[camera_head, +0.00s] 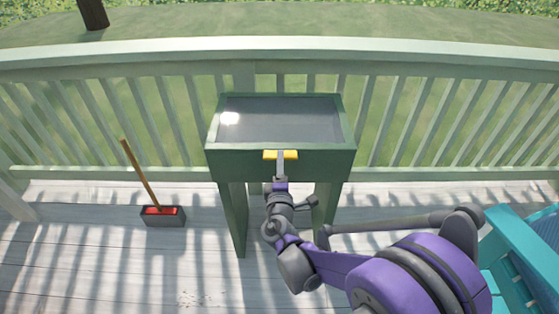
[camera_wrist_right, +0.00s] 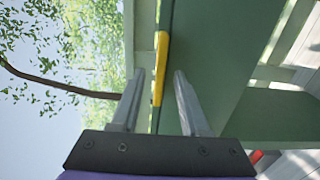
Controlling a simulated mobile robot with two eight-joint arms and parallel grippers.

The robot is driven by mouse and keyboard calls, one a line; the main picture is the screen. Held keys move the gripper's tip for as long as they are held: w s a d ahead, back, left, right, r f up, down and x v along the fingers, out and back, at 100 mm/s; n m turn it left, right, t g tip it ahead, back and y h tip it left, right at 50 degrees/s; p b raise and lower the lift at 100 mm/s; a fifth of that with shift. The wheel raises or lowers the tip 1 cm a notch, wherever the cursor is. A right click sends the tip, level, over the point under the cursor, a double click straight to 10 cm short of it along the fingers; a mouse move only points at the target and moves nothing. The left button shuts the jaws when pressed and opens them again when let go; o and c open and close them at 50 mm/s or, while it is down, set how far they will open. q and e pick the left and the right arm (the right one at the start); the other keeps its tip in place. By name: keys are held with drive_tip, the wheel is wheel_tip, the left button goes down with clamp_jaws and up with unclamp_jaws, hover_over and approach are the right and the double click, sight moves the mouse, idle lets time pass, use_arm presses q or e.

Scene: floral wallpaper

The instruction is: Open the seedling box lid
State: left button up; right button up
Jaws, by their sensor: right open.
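The seedling box (camera_head: 232,164) is a dark green box on legs by the railing. Its lid (camera_head: 285,119) has a dark glass pane in a green frame and lies shut. A yellow handle (camera_head: 289,155) sits at the front edge. My right gripper (camera_head: 281,161) reaches up to the handle from the front, hiding its middle. In the wrist view, the handle (camera_wrist_right: 161,62) lies between the two open fingers of the right gripper (camera_wrist_right: 159,76); I see gaps on both sides. My left gripper is out of view.
A pale green railing (camera_head: 420,60) runs close behind the box. A wooden-handled tool (camera_head: 142,175) stands in a grey bin (camera_head: 164,219) on the deck at left. A teal chair (camera_head: 515,265) is at the lower right.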

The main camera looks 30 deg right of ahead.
drive_tip(key=shift+x, duration=0.9)
drive_tip(key=shift+c, duration=0.3)
clamp_jaws()
idle(0.6)
